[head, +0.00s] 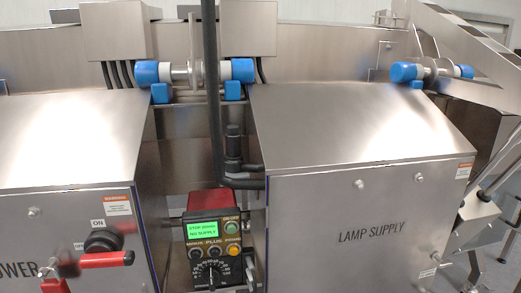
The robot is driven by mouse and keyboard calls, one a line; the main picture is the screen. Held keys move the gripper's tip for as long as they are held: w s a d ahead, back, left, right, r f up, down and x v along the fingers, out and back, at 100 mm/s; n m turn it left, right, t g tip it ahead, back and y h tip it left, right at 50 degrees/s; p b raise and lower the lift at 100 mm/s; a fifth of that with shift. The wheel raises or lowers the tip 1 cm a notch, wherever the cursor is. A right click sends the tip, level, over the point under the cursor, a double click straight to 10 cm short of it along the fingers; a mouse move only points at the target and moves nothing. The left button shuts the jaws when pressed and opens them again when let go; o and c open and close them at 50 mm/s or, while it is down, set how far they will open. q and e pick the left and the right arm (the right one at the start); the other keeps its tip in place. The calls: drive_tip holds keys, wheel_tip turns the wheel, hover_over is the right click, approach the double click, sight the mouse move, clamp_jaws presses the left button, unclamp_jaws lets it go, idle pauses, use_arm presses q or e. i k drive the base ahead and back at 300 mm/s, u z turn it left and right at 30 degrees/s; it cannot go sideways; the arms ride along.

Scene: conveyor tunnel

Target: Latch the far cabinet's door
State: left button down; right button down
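Two steel cabinets with sloped tops stand side by side. The right cabinet (320,255), lettered "LAMP SUPPLY", has a front door face that looks flush, with small round fasteners (360,184) near its top. The left cabinet (60,200), its lettering cut off to "OWER", has a black rotary switch with a red handle (105,259) below an "ON" label. A second red handle (55,286) shows at the bottom edge, partly cut off. I cannot tell which cabinet is the far one, or whether either door is latched. Neither of my grippers is in view.
A control box (213,245) with a green screen and a dial sits between the cabinets. A dark vertical pipe (212,90) runs down in front of the gap. Blue-capped rollers (194,72) lie behind. Metal rods (495,180) stand at the right edge.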

sight(441, 264)
drive_tip(key=z, duration=1.3)
